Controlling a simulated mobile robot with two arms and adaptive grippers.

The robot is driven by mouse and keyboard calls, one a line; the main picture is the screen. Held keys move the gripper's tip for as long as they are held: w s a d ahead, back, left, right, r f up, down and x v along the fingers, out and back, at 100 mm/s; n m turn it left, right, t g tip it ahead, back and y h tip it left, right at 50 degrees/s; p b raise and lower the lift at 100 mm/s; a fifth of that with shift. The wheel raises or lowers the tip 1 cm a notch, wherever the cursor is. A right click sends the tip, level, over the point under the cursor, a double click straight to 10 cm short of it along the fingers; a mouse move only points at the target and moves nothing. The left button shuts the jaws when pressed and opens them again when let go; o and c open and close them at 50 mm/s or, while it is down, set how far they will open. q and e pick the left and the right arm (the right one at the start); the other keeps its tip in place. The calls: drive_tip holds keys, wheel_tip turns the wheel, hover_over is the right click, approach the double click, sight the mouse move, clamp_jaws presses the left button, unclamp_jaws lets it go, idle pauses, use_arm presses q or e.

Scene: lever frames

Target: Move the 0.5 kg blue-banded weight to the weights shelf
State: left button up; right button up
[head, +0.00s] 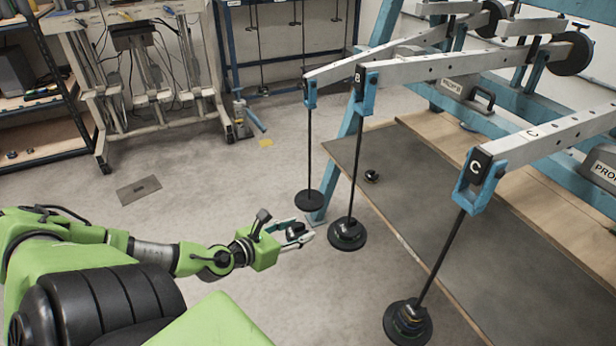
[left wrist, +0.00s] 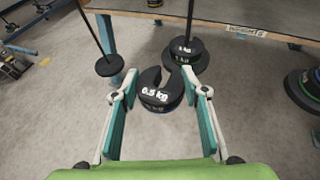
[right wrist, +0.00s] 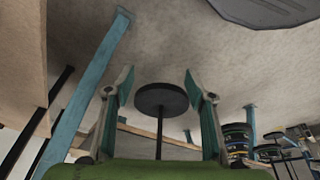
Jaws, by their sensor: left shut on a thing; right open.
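The 0.5 kg weight (left wrist: 160,98) is a black slotted disc with white lettering and a little blue at its lower edge. My left gripper (left wrist: 161,92) is shut on it, fingers at its two sides. In the head view the left gripper (head: 299,233) holds the weight (head: 296,230) above the floor, just left of the weights on hanger B (head: 347,236). My right gripper (right wrist: 158,85) is open and empty; a bare round hanger plate (right wrist: 161,98) shows beyond its fingers. A dark shelf unit (head: 62,97) stands at the far left; I cannot read a label on it.
Hanger A's plate (head: 309,200) is bare. Hanger C (head: 408,322) carries stacked weights at the front. A small black weight (head: 371,176) lies on the dark mat (head: 440,230). Blue frame posts and lever beams fill the right. Open floor (head: 215,180) lies to the left.

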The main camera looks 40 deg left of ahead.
use_arm(q)
drive_tip(key=shift+s+a+r, duration=0.15)
drive_tip(key=shift+s+a, duration=0.25)
drive_tip(key=shift+s, duration=0.4)
use_arm(e)
drive_tip(key=shift+r, duration=0.3)
use_arm(q)
drive_tip(key=shift+p, duration=0.3)
use_arm(e)
drive_tip(key=shift+w+f, duration=0.15)
drive_tip(key=shift+f, duration=0.35)
use_arm(q)
drive_tip(key=shift+r, duration=0.1)
use_arm(e)
drive_tip(key=shift+w+f, duration=0.2)
drive_tip(key=shift+w, duration=0.05)
drive_tip(key=shift+f, duration=0.2)
use_arm(q)
drive_tip(key=shift+r, duration=0.1)
use_arm(e)
drive_tip(key=shift+w+a+f, duration=0.1)
drive_tip(key=shift+f, duration=0.1)
